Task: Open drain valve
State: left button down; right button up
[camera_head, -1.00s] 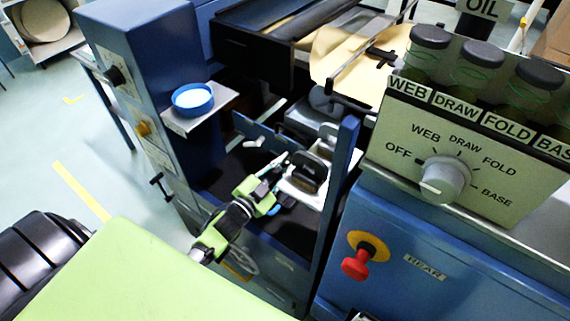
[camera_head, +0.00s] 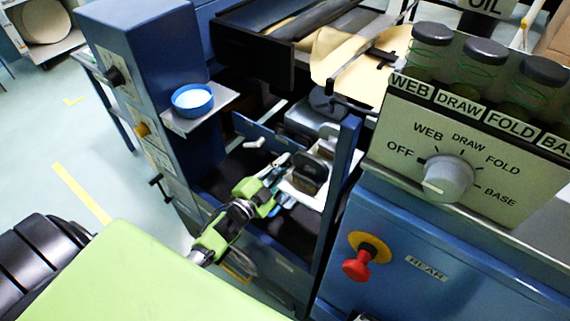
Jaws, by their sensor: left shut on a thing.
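My left gripper (camera_head: 279,170) reaches from the lower left into the open bay of the blue machine. It is shut on a small part beside a dark, blocky fitting (camera_head: 311,172) on a pale plate. I take this part to be the drain valve's handle. The fingers hide most of it, and I cannot read how far it is turned. My right gripper is not in view.
A blue post (camera_head: 340,185) stands just right of the fitting. A blue cup (camera_head: 193,100) sits on a small shelf at the upper left. The control box with its dial (camera_head: 447,178) and a red knob (camera_head: 356,266) are at right.

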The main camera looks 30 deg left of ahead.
pick_arm(q)
jog(key=c, duration=2.1)
grip_release()
jog(key=s, duration=0.4)
jog(key=s+a, duration=0.1)
jog(key=s, duration=0.7)
jog(key=shift+a, duration=0.3)
jog(key=shift+w, duration=0.1)
